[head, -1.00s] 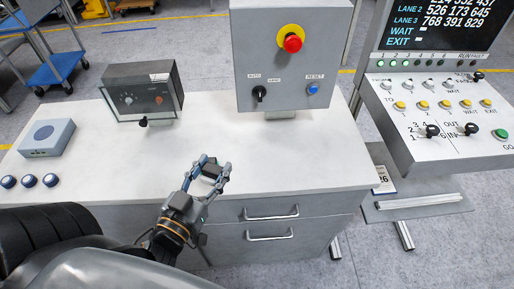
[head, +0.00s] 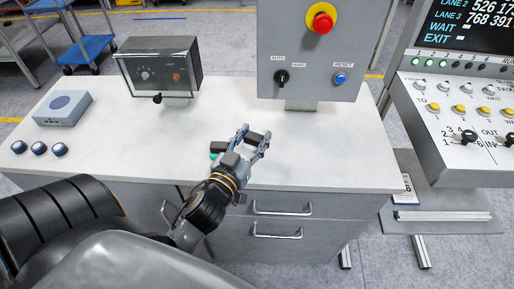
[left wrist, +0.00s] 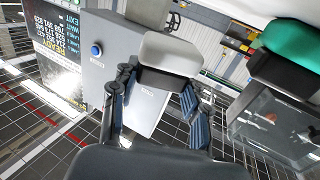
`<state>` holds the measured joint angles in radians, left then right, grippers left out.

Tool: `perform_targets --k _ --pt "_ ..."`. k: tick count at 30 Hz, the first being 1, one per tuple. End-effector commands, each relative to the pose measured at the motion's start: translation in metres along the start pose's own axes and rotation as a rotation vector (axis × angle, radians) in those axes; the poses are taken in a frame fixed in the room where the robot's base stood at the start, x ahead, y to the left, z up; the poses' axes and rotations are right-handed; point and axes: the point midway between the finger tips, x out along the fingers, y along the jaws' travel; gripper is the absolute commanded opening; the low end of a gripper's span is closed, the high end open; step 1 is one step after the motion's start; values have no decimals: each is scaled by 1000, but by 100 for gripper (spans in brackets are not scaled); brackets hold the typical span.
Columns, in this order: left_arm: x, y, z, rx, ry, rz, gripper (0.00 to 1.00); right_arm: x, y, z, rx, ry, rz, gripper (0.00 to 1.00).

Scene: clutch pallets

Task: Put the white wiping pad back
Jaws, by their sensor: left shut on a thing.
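My left gripper (head: 256,132) is shut on a small block with a dark top, over the worktop near its front edge. In the left wrist view a pale block, which I take as the white wiping pad (left wrist: 166,49), sits between my left fingers (left wrist: 155,100). Its pale face is hidden in the head view. A second dark block with a green underside, a green pad (head: 218,148), is just left of my gripper. It shows large at the upper right of the left wrist view (left wrist: 290,48). My right gripper is not in view.
The white worktop (head: 100,130) carries a dark instrument box (head: 160,65), a blue-grey box (head: 62,107) and several dark knobs (head: 38,148). A grey control box (head: 310,60) with a red button stands behind my gripper. A lane console (head: 460,120) is at right.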

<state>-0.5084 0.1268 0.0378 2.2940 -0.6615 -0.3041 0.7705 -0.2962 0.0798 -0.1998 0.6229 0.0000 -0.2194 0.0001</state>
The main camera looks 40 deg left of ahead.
Motion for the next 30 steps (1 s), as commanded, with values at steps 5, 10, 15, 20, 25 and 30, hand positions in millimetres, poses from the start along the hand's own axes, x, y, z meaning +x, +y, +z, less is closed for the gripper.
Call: perform_targets --k 5,10,15,20,25,30 --pt "8 4 11 -1 1 -1 14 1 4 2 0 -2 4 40" --pt "10 6 37 -2 -3 -1 14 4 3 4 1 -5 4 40" --pt "10 6 44 0 0 2 14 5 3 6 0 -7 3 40" --pt "10 6 44 0 0 2 14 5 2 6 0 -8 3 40" --pt "10 5 47 -1 -1 1 52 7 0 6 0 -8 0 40" --pt "10 6 47 -1 -1 2 68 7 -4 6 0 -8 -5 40"
